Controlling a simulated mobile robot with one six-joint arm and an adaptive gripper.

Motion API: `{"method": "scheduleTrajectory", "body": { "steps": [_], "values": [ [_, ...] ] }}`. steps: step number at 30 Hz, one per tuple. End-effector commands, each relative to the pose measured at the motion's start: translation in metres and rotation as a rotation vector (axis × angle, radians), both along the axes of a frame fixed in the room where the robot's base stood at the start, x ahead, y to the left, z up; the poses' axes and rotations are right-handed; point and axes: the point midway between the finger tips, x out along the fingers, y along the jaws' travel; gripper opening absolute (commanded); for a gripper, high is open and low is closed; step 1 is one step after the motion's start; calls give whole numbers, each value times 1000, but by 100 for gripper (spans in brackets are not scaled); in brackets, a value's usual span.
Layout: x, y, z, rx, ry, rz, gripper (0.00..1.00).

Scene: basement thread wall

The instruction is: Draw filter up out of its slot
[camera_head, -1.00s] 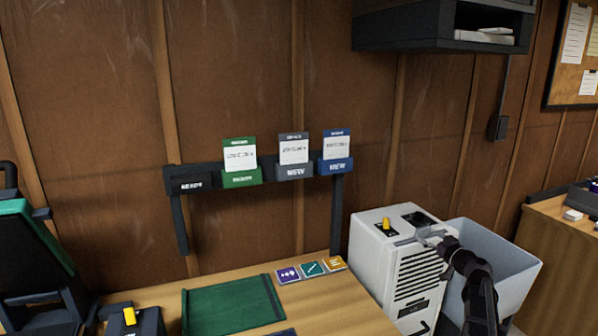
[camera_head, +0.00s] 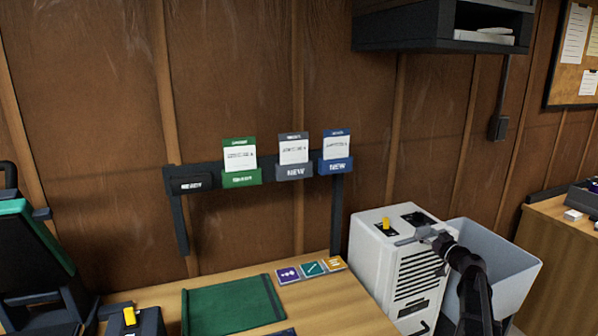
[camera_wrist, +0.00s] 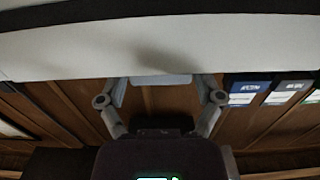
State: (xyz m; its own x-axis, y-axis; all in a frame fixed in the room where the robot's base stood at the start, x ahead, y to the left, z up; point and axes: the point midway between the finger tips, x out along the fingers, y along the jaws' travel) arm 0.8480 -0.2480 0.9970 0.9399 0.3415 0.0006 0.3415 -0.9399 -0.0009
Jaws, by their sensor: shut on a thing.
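The white boxy machine (camera_head: 392,268) stands beside the desk, with a yellow switch and a dark panel on its top. A thin grey edge, apparently the filter (camera_head: 408,240), shows along the top right side of the machine, just above its slot. My gripper (camera_head: 430,238) is shut on it from the right. In the wrist view, my gripper (camera_wrist: 160,88) has a pale grey piece between its fingers, under a broad white surface that fills the top. Most of the filter is hidden in the machine.
A light grey open bin (camera_head: 505,265) stands right against the machine, under my arm. A wall rack holds green, grey and blue card pockets (camera_head: 337,166). A dark shelf (camera_head: 440,28) hangs above. The desk (camera_head: 330,305) carries a green mat (camera_head: 232,305).

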Motion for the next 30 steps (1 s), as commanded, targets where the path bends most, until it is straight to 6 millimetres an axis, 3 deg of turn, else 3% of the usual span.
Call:
{"method": "scheduleTrajectory", "body": {
  "steps": [30],
  "values": [
    [0,0,65,0,0,0,43]
  ]
}}
